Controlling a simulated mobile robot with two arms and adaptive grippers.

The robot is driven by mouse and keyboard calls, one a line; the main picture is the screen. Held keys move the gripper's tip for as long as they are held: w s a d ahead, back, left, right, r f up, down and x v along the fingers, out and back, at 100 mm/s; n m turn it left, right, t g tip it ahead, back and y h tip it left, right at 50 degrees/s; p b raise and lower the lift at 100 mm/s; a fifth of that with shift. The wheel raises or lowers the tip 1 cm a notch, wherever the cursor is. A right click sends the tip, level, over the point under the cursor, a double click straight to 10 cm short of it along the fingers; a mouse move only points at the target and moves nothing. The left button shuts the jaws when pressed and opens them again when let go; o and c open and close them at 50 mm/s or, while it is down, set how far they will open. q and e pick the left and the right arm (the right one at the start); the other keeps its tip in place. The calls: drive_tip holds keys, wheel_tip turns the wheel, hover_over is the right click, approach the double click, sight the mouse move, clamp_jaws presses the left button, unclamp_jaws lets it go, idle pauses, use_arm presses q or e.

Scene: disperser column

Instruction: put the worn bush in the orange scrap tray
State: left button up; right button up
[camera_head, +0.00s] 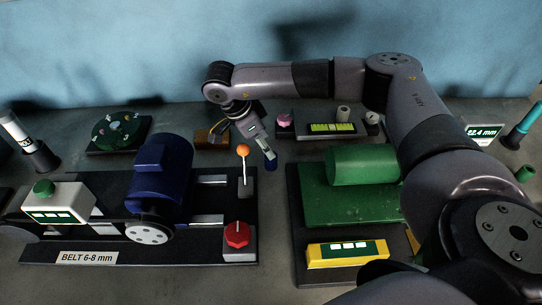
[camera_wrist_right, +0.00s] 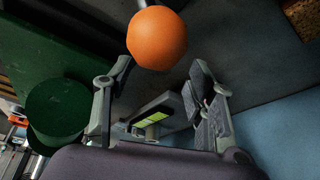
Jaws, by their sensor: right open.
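My right gripper (camera_head: 266,149) reaches in from the right with its fingers pointing down, just right of the orange ball knob (camera_head: 243,150). In the right wrist view the gripper (camera_wrist_right: 158,82) is open, and I see nothing between its fingers. A small dark blue cylinder (camera_head: 271,164) stands just below the fingertips in the head view; I cannot tell whether it is the worn bush. A small orange-brown tray (camera_head: 205,140) lies left of my right wrist, partly hidden; it may be the scrap tray. My left gripper is not in view.
The orange ball (camera_wrist_right: 157,38) tops a lever close to the fingers. A blue motor (camera_head: 160,175) stands left, with a red knob (camera_head: 237,236) in front. A green cylinder (camera_head: 362,165) on a green base stands right. A display stand (camera_head: 331,128) lies behind.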

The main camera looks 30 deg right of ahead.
drive_tip(key=shift+x, duration=0.85)
drive_tip(key=shift+d+f, duration=0.1)
drive_tip(key=shift+f, duration=0.05)
drive_tip(key=shift+d+f+p, duration=0.15)
drive_tip(key=shift+f+p, duration=0.2)
drive_tip(key=shift+p, duration=0.25)
drive_tip(key=p+x, duration=0.1)
drive_tip(key=x, duration=0.2)
drive_tip(key=shift+w+f+p, duration=0.15)
drive_tip(key=shift+f+p, duration=0.15)
drive_tip(key=shift+d+f, duration=0.15)
drive_tip(key=shift+f, duration=0.2)
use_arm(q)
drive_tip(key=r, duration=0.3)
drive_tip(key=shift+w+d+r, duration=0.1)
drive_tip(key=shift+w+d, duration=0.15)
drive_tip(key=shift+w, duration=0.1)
use_arm(e)
drive_tip(key=shift+c, duration=0.2)
clamp_jaws()
